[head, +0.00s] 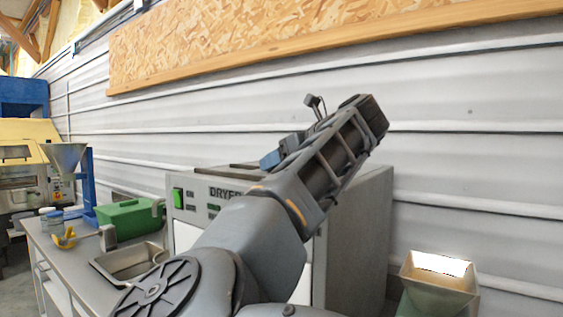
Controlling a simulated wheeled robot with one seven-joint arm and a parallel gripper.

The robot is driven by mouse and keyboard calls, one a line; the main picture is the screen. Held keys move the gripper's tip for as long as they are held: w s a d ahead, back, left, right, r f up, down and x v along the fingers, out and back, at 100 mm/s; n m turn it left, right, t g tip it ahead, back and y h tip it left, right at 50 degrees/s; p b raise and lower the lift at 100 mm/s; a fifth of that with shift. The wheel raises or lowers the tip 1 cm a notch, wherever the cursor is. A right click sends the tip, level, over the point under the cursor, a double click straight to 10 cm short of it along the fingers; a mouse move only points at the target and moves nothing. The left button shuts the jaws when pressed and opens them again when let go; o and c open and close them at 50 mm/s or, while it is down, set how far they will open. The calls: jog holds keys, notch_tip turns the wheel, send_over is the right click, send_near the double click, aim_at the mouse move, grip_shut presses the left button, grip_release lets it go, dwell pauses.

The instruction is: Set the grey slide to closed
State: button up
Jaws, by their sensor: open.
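I cannot make out the grey slide in the head view. A grey funnel-shaped hopper (65,157) stands on a blue frame at the far left, beyond the bench. A second hopper (438,279), with a pale flared mouth and a green body, shows at the lower right, its lower part cut off by the frame edge. My gripper (372,115) is raised in front of the wall, above the dryer, pointing up and to the right. It is open, holds nothing that I can see, and is apart from both hoppers.
A grey dryer (358,225) with a green switch stands behind my arm, partly hidden. On the left bench are a sink (130,262), a green box (128,219) and small jars (51,218). A yellow machine (27,150) stands far left. The ribbed wall closes off the back.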

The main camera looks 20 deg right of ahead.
jog(key=b+v, duration=0.1)
jog(key=v, duration=0.6)
jog(key=shift+s+d+r+b, duration=0.1)
jog(key=shift+s+r+b, duration=0.05)
jog(key=shift+s+b, duration=0.2)
